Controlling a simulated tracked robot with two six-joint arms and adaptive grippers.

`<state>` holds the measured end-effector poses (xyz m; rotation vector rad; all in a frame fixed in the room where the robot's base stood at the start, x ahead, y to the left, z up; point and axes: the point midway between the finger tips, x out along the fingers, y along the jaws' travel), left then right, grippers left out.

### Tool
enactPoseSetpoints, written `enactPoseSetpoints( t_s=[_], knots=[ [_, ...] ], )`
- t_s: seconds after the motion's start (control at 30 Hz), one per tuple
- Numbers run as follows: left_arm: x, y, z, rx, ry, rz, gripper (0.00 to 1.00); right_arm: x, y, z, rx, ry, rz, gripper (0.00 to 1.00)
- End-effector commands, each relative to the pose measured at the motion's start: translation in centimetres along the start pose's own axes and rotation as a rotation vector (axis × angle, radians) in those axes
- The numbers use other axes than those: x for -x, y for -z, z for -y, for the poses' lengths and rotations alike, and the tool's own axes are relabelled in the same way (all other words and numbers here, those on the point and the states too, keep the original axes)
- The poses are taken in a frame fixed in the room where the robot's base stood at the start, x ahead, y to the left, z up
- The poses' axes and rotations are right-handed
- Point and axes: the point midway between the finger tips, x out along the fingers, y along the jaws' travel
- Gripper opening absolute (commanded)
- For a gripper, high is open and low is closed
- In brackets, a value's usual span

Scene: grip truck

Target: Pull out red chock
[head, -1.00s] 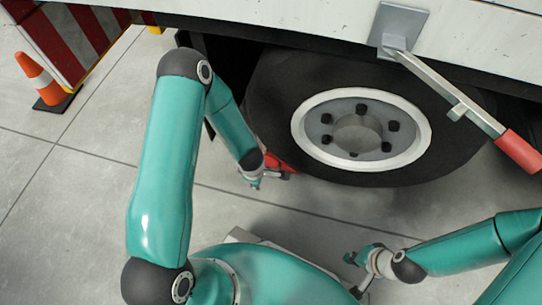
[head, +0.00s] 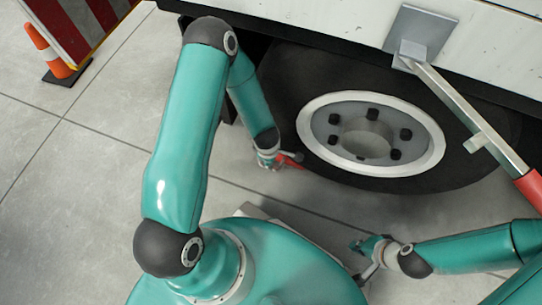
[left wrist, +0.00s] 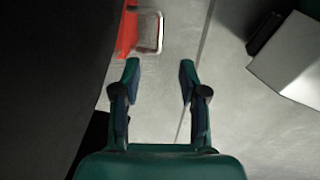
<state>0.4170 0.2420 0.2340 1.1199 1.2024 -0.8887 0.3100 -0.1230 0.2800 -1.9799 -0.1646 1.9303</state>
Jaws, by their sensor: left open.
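The red chock (head: 290,165) lies on the floor against the left side of the truck's tyre, partly hidden by my left gripper in the head view. In the left wrist view the red chock (left wrist: 126,32) is at the top, with a pale metal loop handle (left wrist: 159,32) on its right side. My left gripper (left wrist: 160,67) is open and empty. Its fingertips point toward the chock and handle, with a gap between them and the handle. My right gripper (head: 360,262) is low over the floor in front of the wheel, its fingers apart and empty.
The wheel's tyre (head: 285,105) and the white truck body (head: 300,25) stand behind the chock. A metal lever with a red grip (head: 532,187) hangs at the right. An orange cone (head: 50,52) stands far left. Open floor (head: 85,160) lies to the left.

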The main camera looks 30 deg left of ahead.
Motion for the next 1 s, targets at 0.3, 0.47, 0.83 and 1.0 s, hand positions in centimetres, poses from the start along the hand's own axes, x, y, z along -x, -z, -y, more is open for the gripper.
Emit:
enactPoseSetpoints(
  t_s=[0.3,0.47,0.83,1.0],
  knots=[
    [-5.1,0.1,0.2,0.002,0.002,0.0,0.43,-2.3,0.0,-0.8,0.0,0.0,0.0,0.0],
    [-8.3,0.1,0.2,0.003,0.001,0.0,0.43,-3.7,0.0,-1.3,0.0,0.0,0.0,0.0],
    [-14.8,0.1,0.1,0.003,0.001,0.0,0.43,-6.5,0.1,-2.4,0.0,0.0,0.0,0.0],
    [-16.1,0.1,0.1,0.002,0.0,0.0,0.43,-7.1,0.1,-2.6,0.0,0.0,0.0,0.0]
  ],
)
